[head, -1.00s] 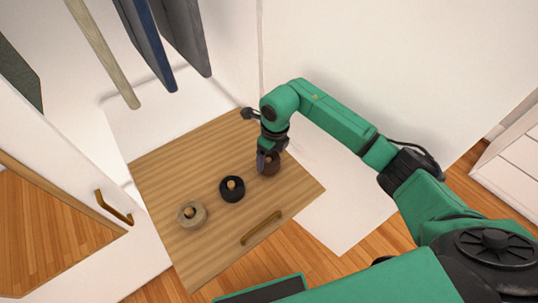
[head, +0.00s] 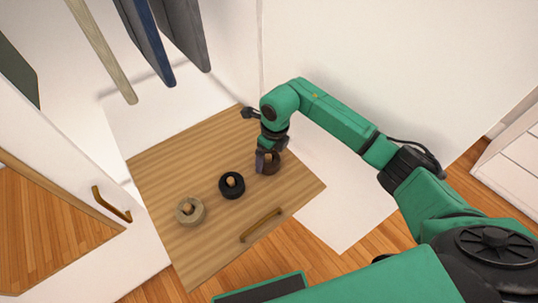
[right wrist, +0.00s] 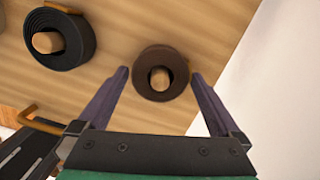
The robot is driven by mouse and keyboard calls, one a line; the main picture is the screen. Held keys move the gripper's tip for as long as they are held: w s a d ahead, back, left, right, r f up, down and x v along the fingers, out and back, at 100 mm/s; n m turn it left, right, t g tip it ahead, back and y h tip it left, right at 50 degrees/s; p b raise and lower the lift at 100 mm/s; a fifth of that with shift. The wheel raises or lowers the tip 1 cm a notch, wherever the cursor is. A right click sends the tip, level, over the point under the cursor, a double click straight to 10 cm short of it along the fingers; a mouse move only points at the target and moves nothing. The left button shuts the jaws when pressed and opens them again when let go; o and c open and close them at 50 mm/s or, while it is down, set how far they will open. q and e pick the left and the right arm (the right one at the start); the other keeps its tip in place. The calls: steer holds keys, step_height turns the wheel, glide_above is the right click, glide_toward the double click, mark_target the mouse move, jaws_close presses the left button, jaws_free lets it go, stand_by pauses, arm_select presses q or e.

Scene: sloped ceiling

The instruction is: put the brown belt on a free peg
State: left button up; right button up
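The brown belt (right wrist: 142,77) is a dark brown coil around a wooden peg (right wrist: 160,78), whose end shows in its hole in the right wrist view. In the head view the belt (head: 273,166) is partly hidden by my right gripper (head: 264,162). In the right wrist view my right gripper (right wrist: 161,74) is open, one finger on each side of the coil, with gaps to the belt visible. A black belt (head: 231,194) and a beige belt (head: 181,211) are coiled around other pegs on the wooden board (head: 170,170).
A brass handle (head: 261,226) sits near the board's front edge. Dark and pale panels (head: 148,45) hang above the back left. A white door with a handle (head: 112,206) stands at the left, and a white wall (head: 400,60) lies behind my right arm.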

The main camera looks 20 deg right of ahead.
mark_target(274, 162)
step_height(274, 162, up, 14)
steer(key=s+d+p, duration=0.1)
steer(key=p, duration=0.9)
steer(key=shift+s+r, duration=0.25)
steer(key=shift+f, duration=0.1)
